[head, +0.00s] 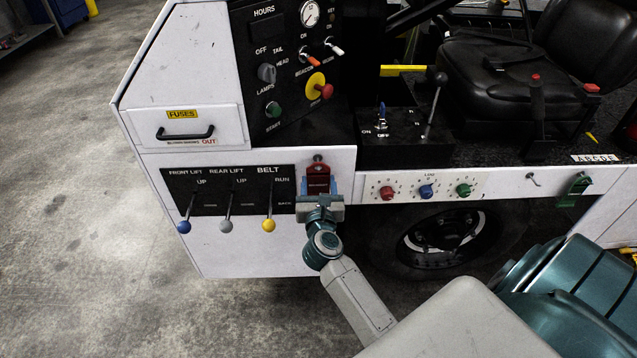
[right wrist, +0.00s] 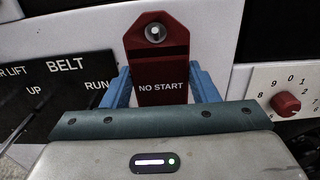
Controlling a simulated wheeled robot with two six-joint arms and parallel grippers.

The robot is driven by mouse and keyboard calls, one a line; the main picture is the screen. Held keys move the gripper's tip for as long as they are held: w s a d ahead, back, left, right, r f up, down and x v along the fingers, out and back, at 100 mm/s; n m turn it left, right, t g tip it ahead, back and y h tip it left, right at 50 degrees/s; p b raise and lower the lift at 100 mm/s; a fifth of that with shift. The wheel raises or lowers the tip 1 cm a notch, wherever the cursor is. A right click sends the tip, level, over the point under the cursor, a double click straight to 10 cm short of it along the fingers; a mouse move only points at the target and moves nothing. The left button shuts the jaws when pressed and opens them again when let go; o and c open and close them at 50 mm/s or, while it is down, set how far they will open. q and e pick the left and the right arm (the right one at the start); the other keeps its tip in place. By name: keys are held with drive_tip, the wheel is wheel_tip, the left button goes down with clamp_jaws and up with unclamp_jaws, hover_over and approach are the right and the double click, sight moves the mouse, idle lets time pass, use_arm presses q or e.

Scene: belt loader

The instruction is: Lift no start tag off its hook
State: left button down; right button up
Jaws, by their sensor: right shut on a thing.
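The red no start tag (head: 318,178) hangs on the white front panel, just right of the belt lever panel. In the right wrist view the tag (right wrist: 158,65) faces me with "NO START" readable, and its hole sits around the metal hook (right wrist: 155,33). My right gripper (head: 319,194) is at the tag's lower part. Its blue fingers (right wrist: 160,90) are shut on the tag from both sides. The tag's bottom edge is hidden behind the gripper body. My left gripper is not in view.
The lever panel (head: 228,192) with blue, grey and yellow knobs is left of the tag. A panel with red, blue and green dials (head: 426,189) is to the right. An empty-looking small hook (head: 533,180) and a green handle (head: 574,190) are farther right.

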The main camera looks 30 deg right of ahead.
drive_tip(key=shift+s+a+r+p, duration=0.2)
drive_tip(key=shift+s+a, duration=0.05)
drive_tip(key=shift+s, duration=0.15)
drive_tip(key=shift+s+a+r+p, duration=0.15)
drive_tip(key=shift+s+a+r, duration=0.05)
drive_tip(key=shift+s, duration=0.15)
drive_tip(key=shift+s+a, duration=0.1)
drive_tip(key=shift+s, duration=0.05)
drive_tip(key=shift+v, duration=2.35)
